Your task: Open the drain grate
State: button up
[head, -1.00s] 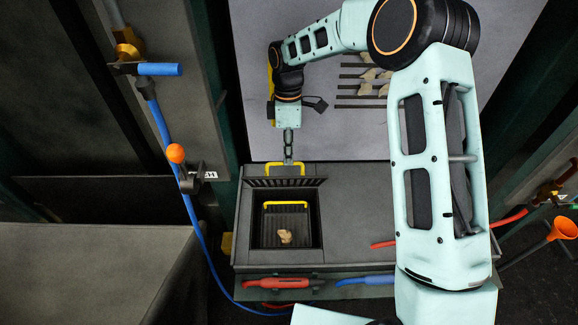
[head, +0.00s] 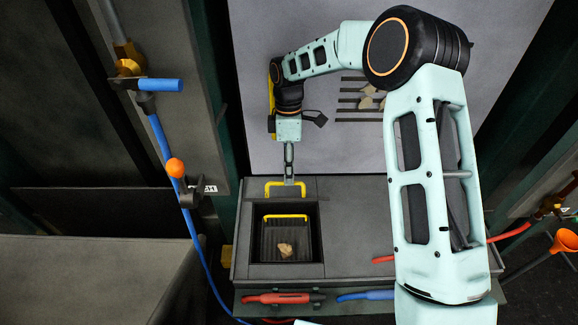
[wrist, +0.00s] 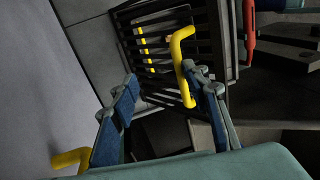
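The drain grate (wrist: 150,45) has dark slats and a yellow handle (wrist: 182,65). In the head view its handle (head: 287,184) stands at the back edge of the square drain opening (head: 256,264), and the grate is raised and looks nearly edge-on, slats barely visible. My gripper (head: 289,180) hangs just behind the handle. In the wrist view my gripper (wrist: 163,82) has its fingers spread; the right finger is at the handle, and contact is hard to tell. Inside the drain lies a basket (head: 270,240) with its own yellow handle (head: 285,216) and a beige lump (head: 285,250).
Red (head: 278,298) and blue (head: 366,296) hose wands lie on the front ledge. A blue hose (head: 165,135) runs down at left. The wall panel (head: 250,100) rises close behind my gripper.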

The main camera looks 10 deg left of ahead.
jog(key=shift+w+d+f, duration=0.2)
jog(key=shift+w+f, duration=0.1)
jog(key=v, duration=1.2)
jog(key=shift+s+a+r, duration=0.2)
jog(key=shift+s+r, duration=0.1)
jog(key=shift+r, duration=0.05)
jog(key=shift+c, duration=0.4)
